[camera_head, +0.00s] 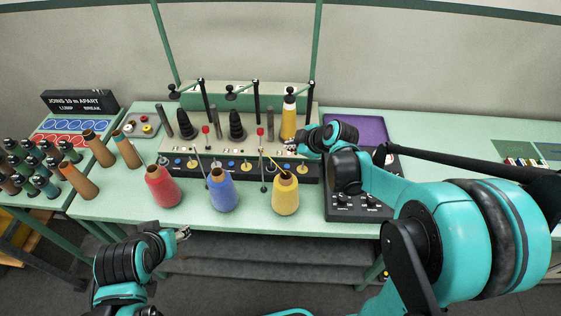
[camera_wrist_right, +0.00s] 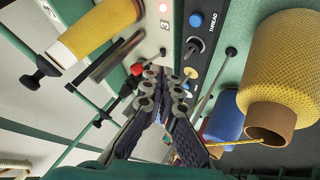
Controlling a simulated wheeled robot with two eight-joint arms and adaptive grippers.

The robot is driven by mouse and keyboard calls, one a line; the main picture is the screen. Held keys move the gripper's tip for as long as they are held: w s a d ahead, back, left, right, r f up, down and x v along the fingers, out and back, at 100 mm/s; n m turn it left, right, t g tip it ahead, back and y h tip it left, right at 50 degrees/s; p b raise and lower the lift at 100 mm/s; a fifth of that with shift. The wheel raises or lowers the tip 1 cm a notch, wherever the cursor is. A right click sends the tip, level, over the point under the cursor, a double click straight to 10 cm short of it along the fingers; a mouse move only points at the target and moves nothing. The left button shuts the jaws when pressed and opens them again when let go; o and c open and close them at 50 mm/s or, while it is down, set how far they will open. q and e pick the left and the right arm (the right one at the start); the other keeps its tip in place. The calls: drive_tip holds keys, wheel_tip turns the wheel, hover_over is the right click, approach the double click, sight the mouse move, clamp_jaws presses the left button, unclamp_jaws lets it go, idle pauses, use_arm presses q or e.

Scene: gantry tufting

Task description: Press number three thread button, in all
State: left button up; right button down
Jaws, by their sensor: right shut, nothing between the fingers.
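In the right wrist view, a blue button (camera_wrist_right: 195,20) sits on a black strip beside the word THREAD, with a black knob (camera_wrist_right: 195,44) close by. The figure 3 shows on the pale panel (camera_wrist_right: 164,55) next to this strip. My right gripper (camera_wrist_right: 165,82) is shut and empty, its tips pointing at the panel, apart from the blue button in the picture. In the head view my right gripper (camera_head: 292,148) is over the right end of the console (camera_head: 240,170) and hides part of it. My left gripper (camera_head: 183,233) is low, in front of the table; its jaws are too small to judge.
Red (camera_head: 163,187), blue (camera_head: 222,196) and yellow (camera_head: 286,195) cones stand along the front of the console. A red-tipped lever (camera_wrist_right: 136,69) and a yellow spool (camera_wrist_right: 95,28) are close to my right gripper. A dark control box (camera_head: 352,205) lies right.

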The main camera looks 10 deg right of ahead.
sight(288, 167)
drive_tip(key=shift+w+f+n, duration=0.3)
drive_tip(key=shift+w+n, duration=0.2)
drive_tip(key=shift+w, duration=0.45)
drive_tip(key=shift+f, duration=0.1)
wheel_tip(288, 167, down, 9)
drive_tip(key=b, duration=0.6)
drive_tip(key=shift+r+b, duration=0.2)
drive_tip(key=shift+b, duration=0.2)
idle(0.5)
drive_tip(key=shift+f+b, duration=0.4)
drive_tip(key=shift+f+b, duration=0.4)
drive_tip(key=shift+f, duration=0.05)
idle(0.4)
drive_tip(key=shift+r, duration=0.1)
drive_tip(key=shift+r+p, duration=0.65)
drive_tip(key=shift+r, duration=0.15)
